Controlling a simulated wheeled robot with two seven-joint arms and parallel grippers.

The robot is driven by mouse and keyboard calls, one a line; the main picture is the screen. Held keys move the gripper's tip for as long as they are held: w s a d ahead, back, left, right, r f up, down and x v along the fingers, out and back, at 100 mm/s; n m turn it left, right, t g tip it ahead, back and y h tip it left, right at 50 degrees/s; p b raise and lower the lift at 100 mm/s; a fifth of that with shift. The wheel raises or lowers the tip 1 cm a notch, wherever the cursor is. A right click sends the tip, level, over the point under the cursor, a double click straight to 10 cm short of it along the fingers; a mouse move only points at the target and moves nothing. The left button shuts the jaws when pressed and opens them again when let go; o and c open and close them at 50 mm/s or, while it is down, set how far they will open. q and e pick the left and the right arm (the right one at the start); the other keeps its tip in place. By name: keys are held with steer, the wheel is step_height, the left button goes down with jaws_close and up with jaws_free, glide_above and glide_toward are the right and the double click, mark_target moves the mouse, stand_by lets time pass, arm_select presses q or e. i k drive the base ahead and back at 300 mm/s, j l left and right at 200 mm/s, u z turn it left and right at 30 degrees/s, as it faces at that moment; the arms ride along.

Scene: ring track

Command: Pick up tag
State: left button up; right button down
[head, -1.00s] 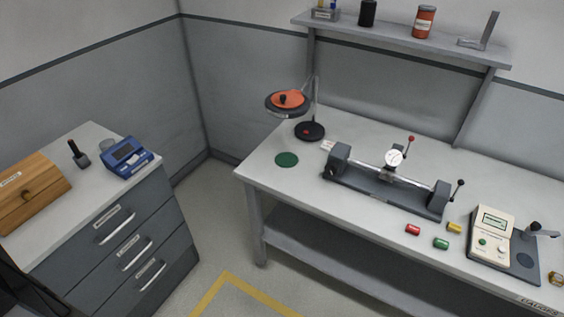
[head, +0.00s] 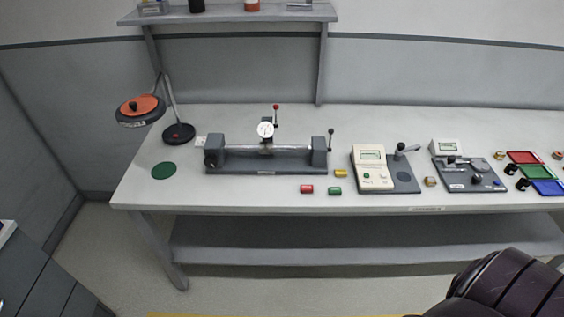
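No piece in view can be surely read as the tag. Small coloured pieces lie at the front of the workbench (head: 240,197): a red one (head: 307,189), a green one (head: 335,191) and a yellow one (head: 341,174). A small pale piece (head: 200,142) lies by the left end of the bench gauge (head: 265,160), too small to make out. Neither of my grippers is in view. A dark arm part of mine fills the lower right corner.
A lamp-like stand (head: 178,132) with an orange-topped disc (head: 140,108) and a green round pad (head: 164,170) are at the left. A cream meter (head: 372,168), a second device (head: 465,172) and coloured trays (head: 536,172) stand rightward. Open floor lies in front.

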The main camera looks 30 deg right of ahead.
mark_target(304, 189)
steer(key=k+z, duration=0.1)
steer(key=z, duration=0.25)
steer(key=l+z, duration=0.1)
steer(key=z, duration=0.2)
steer(key=k+z, duration=0.1)
steer(key=z, duration=0.25)
